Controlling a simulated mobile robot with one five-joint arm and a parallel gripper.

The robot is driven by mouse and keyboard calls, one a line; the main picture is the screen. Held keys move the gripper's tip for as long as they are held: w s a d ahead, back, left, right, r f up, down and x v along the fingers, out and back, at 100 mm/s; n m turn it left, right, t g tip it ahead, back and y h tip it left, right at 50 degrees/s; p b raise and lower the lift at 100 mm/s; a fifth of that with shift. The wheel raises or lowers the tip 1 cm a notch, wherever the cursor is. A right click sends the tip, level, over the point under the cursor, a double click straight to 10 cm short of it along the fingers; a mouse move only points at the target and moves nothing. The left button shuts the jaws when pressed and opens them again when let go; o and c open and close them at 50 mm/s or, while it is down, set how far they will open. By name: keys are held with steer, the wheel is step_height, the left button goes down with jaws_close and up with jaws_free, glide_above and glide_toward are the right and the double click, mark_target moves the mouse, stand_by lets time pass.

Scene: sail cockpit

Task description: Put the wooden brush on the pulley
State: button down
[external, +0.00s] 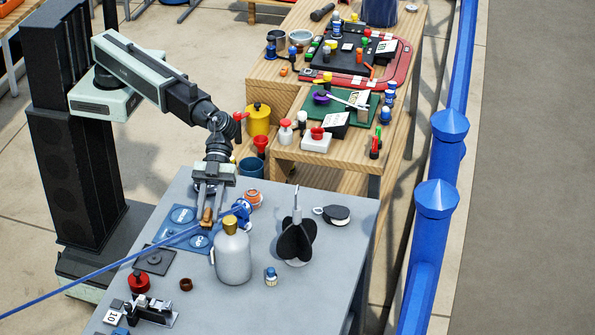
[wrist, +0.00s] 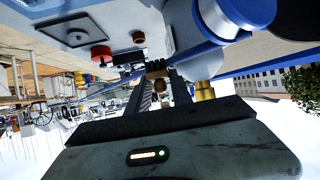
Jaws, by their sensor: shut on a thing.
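My gripper (external: 208,206) is shut on a small brown wooden piece, which I take for the wooden brush (external: 206,218). It points down above the grey table, just left of the gold-capped bottle. In the wrist view the fingertips (wrist: 158,80) close around the brush (wrist: 155,66); most of it is hidden. A flat, dark, rounded block with a small ring at its left end, probably the pulley (external: 337,214), lies at the table's right side. It is well apart from the brush. I cannot make out the pulley in the wrist view.
The tall grey bottle (external: 233,260) stands close to my gripper. A blue-and-white item (external: 242,212) and a dark finned object (external: 296,240) lie between it and the pulley. A blue rope (external: 95,269) crosses the left side. The right front of the grey table (external: 325,285) is clear.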

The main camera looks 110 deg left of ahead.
steer(key=w+a+r+m+g+p, duration=0.1)
steer(key=w+a+r, duration=0.15)
steer(key=a, duration=0.55)
steer(key=w+a+r+m+p, duration=0.15)
steer(key=w+a, duration=0.25)
steer(key=a, duration=0.5)
steer(key=n+t+y+b, duration=0.3)
steer(key=n+t+b, duration=0.5)
steer(key=n, duration=0.2)
glide_toward(333, 208)
steer(key=w+d, duration=0.2)
steer(key=w+d+r, duration=0.1)
steer(key=d, duration=0.1)
steer(key=w+d+r, duration=0.1)
steer(key=w+d, duration=0.1)
steer(key=shift+w+d+r, duration=0.1)
steer(key=shift+w+r, duration=0.15)
steer(key=shift+w, duration=0.05)
steer(key=f+b, duration=0.4)
steer(key=shift+w, duration=0.25)
steer(key=shift+r, duration=0.2)
steer(key=shift+f, duration=0.1)
steer(key=c, duration=1.1)
jaws_free()
steer(key=shift+c, duration=0.2)
